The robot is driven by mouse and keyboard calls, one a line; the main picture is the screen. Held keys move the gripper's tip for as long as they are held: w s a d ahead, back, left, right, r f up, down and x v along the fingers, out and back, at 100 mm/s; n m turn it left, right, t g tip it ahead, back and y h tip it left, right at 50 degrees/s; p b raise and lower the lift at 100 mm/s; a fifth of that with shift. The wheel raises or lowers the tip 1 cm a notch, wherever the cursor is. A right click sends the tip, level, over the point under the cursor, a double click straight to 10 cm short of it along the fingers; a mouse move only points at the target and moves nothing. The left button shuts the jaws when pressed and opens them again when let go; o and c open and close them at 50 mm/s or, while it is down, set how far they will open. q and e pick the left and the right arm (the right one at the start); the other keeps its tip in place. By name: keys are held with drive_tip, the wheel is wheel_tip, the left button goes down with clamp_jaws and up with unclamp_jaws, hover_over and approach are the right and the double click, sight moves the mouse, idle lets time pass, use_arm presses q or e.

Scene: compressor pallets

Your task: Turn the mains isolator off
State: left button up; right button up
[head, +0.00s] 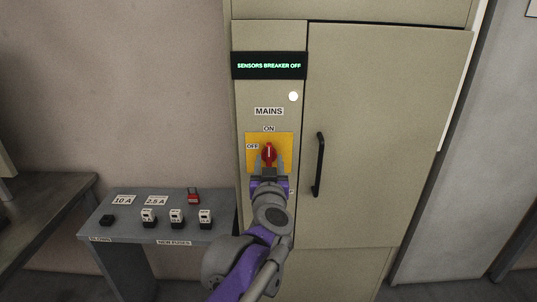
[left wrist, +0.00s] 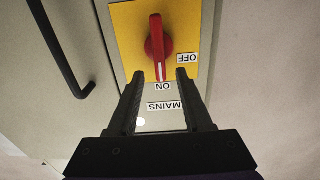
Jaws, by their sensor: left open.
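The mains isolator is a red rotary knob (head: 269,153) on a yellow plate (head: 285,139), set in the cabinet's left column. The knob's white mark points at the ON label (head: 269,129); the OFF label (head: 252,146) is to its left. In the left wrist view the picture is inverted, and the red knob (left wrist: 157,45) points down at ON. My left gripper (head: 269,163) is in front of the knob. In the left wrist view its two fingers (left wrist: 160,75) are open, one on each side of the knob's pointer end, with nothing between them gripped. My right gripper is not in view.
A black door handle (head: 319,165) stands close to the right of the isolator. A display (head: 269,66) above reads SENSORS BREAKER OFF.

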sight(269, 154)
use_arm(q)
drive_tip(key=shift+w, duration=2)
clamp_jaws()
